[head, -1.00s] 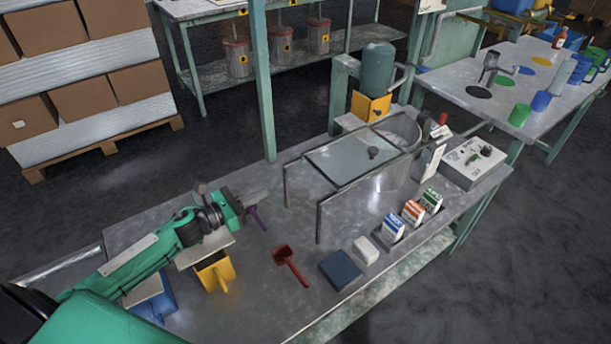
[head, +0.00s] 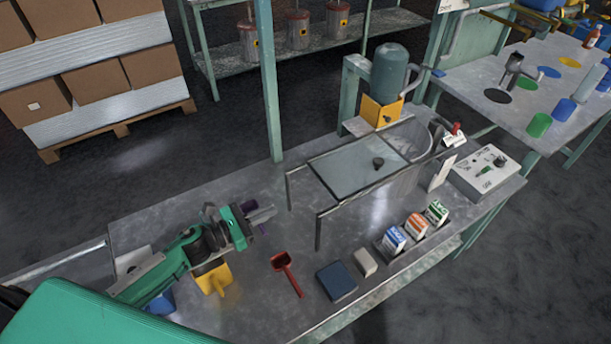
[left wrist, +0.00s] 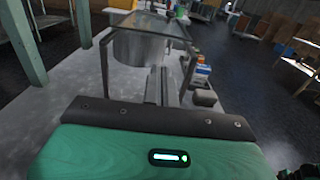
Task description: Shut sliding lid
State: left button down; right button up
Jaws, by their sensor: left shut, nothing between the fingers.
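The sliding lid is a clear glass plate (head: 345,173) with a dark knob (head: 378,163). It lies on two dark rails, mostly left of the round metal vessel (head: 406,182), whose top is partly uncovered on the right. My left gripper (head: 268,212) is shut and empty, left of the rail frame and apart from the lid. In the left wrist view the glass lid (left wrist: 150,25) is ahead, with the vessel (left wrist: 135,48) below it. My right gripper is not in view.
The rail legs (head: 318,235) stand near my left gripper. A red scoop (head: 286,272), a blue block (head: 336,281), a white block (head: 364,262) and several cartons (head: 415,226) line the bench front. A yellow container (head: 214,279) is under my left arm. A control box (head: 486,172) stands right.

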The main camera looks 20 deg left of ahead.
aim_at(371, 163)
pick_arm(q)
jog(key=p+x, duration=0.5)
jog(key=x, duration=0.9)
jog(key=shift+d, duration=0.1)
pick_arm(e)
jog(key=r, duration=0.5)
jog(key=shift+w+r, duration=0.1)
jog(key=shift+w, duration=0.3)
pick_arm(q)
jog(key=shift+w, duration=0.1)
